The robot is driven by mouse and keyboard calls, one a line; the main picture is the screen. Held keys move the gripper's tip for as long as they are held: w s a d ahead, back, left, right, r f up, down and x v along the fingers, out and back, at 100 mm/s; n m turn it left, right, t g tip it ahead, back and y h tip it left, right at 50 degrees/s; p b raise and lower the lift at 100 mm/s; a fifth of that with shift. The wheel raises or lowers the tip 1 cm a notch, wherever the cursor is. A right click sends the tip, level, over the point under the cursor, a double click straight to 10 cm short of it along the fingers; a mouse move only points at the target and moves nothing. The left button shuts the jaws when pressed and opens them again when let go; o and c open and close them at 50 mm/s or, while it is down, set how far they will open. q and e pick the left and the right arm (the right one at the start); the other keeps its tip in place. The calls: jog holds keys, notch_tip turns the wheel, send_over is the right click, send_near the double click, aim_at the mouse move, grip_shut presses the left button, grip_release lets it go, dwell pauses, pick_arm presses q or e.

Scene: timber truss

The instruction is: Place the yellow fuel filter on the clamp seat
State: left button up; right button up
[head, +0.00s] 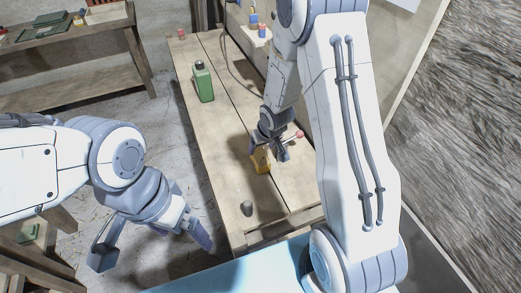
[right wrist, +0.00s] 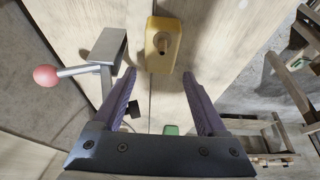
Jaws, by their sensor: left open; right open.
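The yellow fuel filter (head: 261,163) stands on the wooden workbench, partly hidden by my right gripper in the head view. In the right wrist view the yellow filter (right wrist: 163,38) lies just beyond the open fingertips, roughly centred between them. My right gripper (head: 268,152) is open and empty above it; its fingers (right wrist: 160,75) show no contact with the filter. The clamp, a grey metal bracket (right wrist: 106,52) with a red ball lever, is left of the filter in the wrist view. In the head view only its red knob (head: 300,134) shows clearly. My left gripper (head: 152,245) is open and empty, left of the bench.
A green bottle (head: 203,82) stands farther back on the bench (head: 222,150). A small dark object (head: 247,208) lies near the front edge. Small blue and red items (head: 262,31) are at the back. Another wooden table (head: 90,38) stands far left.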

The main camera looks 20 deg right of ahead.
jog(key=s+a+r+n+p, duration=0.1)
jog(key=s+a+r+p, duration=0.35)
jog(key=r, duration=0.75)
jog(key=s+a+r+n+g, duration=0.2)
jog(key=s+a+r+n, duration=0.1)
jog(key=s, duration=0.8)
jog(key=s+a+r+n+g+b, duration=0.1)
jog(key=s+a+r, duration=0.5)
jog(key=s, duration=0.6)
jog(key=shift+a+r+n+g+y, duration=0.15)
jog(key=shift+a+n+g+y, duration=0.25)
jog(key=shift+a+n+g, duration=0.5)
jog(key=shift+s+a, duration=0.1)
jog(key=shift+a, duration=0.1)
notch_tip(320, 180, down, 10)
jog(key=b, duration=1)
jog(key=shift+r, duration=0.1)
